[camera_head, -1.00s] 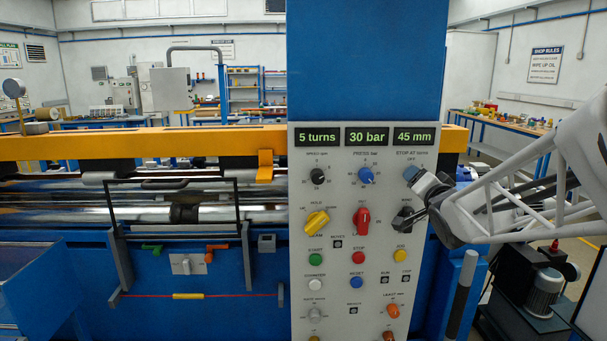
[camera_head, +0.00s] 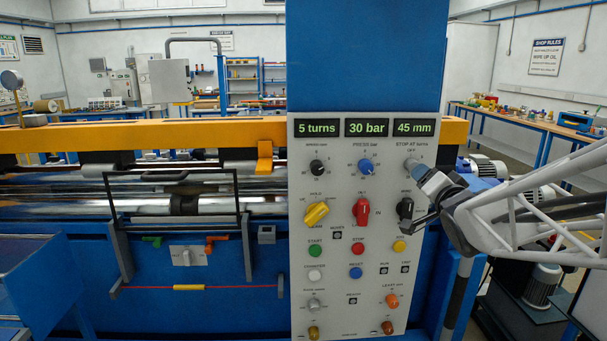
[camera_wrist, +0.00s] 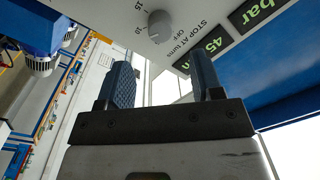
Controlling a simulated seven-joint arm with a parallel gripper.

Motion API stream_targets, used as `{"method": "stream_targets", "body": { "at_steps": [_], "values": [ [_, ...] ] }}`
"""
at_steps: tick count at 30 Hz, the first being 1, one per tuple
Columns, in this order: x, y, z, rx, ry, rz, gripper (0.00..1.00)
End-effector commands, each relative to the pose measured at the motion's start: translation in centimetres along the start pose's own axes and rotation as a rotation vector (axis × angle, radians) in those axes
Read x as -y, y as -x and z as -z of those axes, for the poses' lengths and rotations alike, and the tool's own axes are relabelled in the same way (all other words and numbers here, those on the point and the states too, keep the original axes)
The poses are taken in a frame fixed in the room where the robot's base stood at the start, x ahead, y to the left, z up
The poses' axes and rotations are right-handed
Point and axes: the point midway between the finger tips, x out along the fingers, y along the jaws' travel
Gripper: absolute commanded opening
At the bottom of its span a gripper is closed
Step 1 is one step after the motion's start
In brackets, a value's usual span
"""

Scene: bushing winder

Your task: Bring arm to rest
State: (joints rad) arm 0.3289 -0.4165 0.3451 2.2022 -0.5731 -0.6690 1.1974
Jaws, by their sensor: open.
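My gripper (camera_head: 432,188) is at the right edge of the control panel (camera_head: 376,285), in front of its upper right part. In the wrist view, its two blue ribbed fingers (camera_wrist: 162,82) stand apart with nothing between them. The grey STOP AT turns knob (camera_wrist: 160,27) lies beyond the fingertips, apart from them. In the head view, the fingers lie close beside this knob or partly over it. The white lattice arm, mine, comes in from the right. The displays read 5 turns, 30 bar and 45 mm.
Close to my gripper are a black knob (camera_head: 404,208) and a yellow button (camera_head: 399,246). A red knob (camera_head: 361,211) and a blue knob (camera_head: 366,166) sit further left. A motor (camera_head: 541,286) stands low at the right. A bench (camera_head: 540,128) is behind.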

Motion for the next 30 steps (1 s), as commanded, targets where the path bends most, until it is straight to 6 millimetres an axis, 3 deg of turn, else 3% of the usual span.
{"method": "stream_targets", "body": {
  "at_steps": [8,14,23,30],
  "values": [
    [0.0,0.7,-0.7,0.020,0.037,-0.060,0.60],
    [-0.3,2.6,-2.5,0.085,0.119,-0.192,0.60],
    [-0.9,7.9,-6.8,0.296,0.272,-0.416,0.60],
    [-0.9,13.4,-10.8,0.537,0.383,-0.536,0.60]
  ]
}}
